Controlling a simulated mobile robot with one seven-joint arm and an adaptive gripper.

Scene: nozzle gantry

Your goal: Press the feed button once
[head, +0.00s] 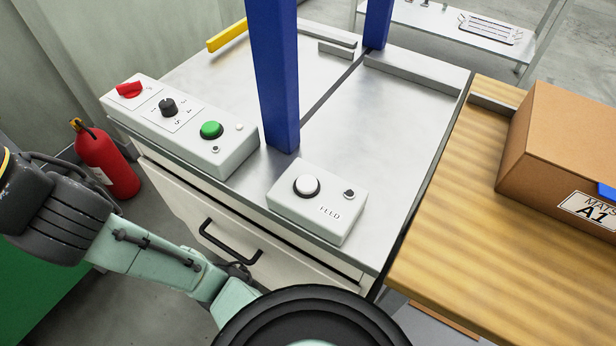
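The feed box (290,212) is a pale box near the front edge of the metal bench top, marked with dark letters that read like "FEED". On its top is a round white feed button (306,186) in a dark ring. A small dark round lamp or fitting (349,194) sits to its right. Nothing touches or covers the button. My arm crosses the lower left of the head view, and its far part leaves the picture at the left edge. My gripper is not in view, so its state is hidden.
A longer control box (190,130) with a red switch, a black knob and a green button stands left of the blue post (272,75). A cardboard box (562,150) stands on the wooden table (440,240) at right. A fire extinguisher (104,162) stands at left.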

